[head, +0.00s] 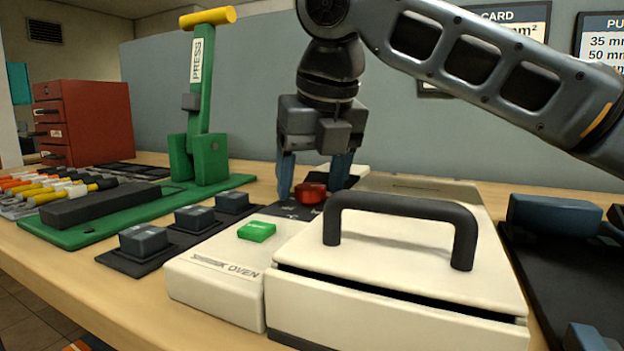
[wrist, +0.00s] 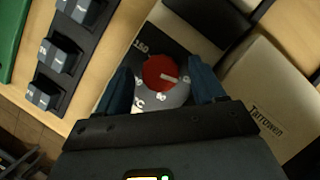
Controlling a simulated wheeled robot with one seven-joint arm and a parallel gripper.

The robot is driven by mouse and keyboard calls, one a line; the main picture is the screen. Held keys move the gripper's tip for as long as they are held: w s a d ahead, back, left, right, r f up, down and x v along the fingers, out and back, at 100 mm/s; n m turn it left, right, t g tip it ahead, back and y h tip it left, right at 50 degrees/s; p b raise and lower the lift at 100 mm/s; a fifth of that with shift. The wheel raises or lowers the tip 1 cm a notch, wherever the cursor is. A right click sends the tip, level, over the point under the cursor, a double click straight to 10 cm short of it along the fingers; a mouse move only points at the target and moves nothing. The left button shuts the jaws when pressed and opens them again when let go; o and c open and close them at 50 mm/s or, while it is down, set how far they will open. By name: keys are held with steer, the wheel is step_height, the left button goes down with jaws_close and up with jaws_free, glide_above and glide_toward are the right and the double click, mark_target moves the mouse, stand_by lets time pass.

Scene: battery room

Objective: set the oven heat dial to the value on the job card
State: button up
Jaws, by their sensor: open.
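The red heat dial (head: 311,192) sits on the dark panel of the cream shrink oven (head: 215,283). In the wrist view the dial (wrist: 160,72) shows a pale pointer line aimed right and slightly down; the marks "150" and "C" are legible around it, others are partly hidden. My gripper (head: 316,185) points down over the dial, its blue fingers on either side. In the wrist view its fingertips (wrist: 162,82) flank the dial, open, with gaps visible. The job card (head: 510,22) on the back wall is mostly covered by my arm; only "CARD" and "mm²" show.
A green button (head: 257,231) and a black lid handle (head: 400,215) stand near the dial on the oven. A green press (head: 205,120), several dark blocks (head: 194,218) and a red drawer cabinet (head: 80,122) lie left. A dark tray (head: 560,270) lies right.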

steer(key=c, duration=1.1)
steer(key=shift+o, duration=0.2)
steer(key=shift+r+p, duration=0.1)
steer(key=shift+p, duration=0.25)
